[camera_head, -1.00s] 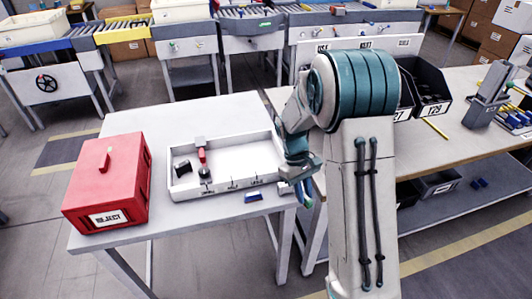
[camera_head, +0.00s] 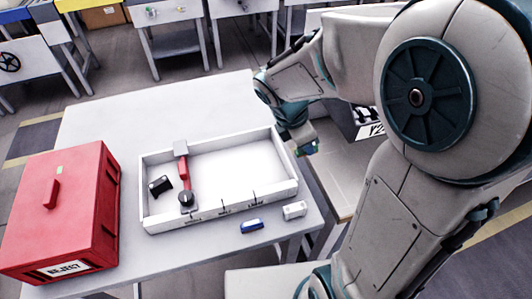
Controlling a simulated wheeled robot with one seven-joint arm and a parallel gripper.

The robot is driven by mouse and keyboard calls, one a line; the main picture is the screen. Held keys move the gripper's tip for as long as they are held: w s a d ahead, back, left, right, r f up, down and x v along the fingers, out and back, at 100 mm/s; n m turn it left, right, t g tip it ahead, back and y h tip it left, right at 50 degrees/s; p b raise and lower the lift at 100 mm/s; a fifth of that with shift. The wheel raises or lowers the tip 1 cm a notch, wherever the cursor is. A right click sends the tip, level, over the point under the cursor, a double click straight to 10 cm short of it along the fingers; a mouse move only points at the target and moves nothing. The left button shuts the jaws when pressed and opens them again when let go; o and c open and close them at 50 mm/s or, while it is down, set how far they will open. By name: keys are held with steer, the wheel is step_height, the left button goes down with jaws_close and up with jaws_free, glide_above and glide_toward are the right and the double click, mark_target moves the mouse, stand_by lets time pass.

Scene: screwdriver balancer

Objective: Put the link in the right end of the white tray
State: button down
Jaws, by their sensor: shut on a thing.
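The white tray (camera_head: 163,226) sits on the light table. The right part of the tray floor looks bare. My gripper (camera_head: 306,149) is just outside the right end wall, seemingly above tray height, fingers pointing down. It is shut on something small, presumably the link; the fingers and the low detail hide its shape.
A red reject box (camera_head: 62,215) stands left of the tray. A blue block (camera_head: 251,226) and a white block (camera_head: 294,210) lie in front of the tray's right half. A second table with a black bin (camera_head: 368,122) is at the right, behind my arm.

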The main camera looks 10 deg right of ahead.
steer(key=w+a+f, duration=0.1)
steer(key=a+f, duration=0.1)
steer(key=a, duration=0.1)
steer(key=w+a+f, duration=0.2)
steer(key=a, duration=0.1)
steer(key=w+a+f, duration=0.2)
steer(key=a, duration=0.1)
steer(key=shift+w+a+f, duration=0.1)
steer(key=shift+w+f, duration=0.05)
steer(key=shift+f, duration=2.05)
steer(key=shift+f+b, duration=0.1)
steer(key=shift+b, duration=0.2)
steer(key=shift+f, duration=0.15)
steer(key=c, duration=1.4)
jaws_free()
steer(key=shift+o, duration=0.2)
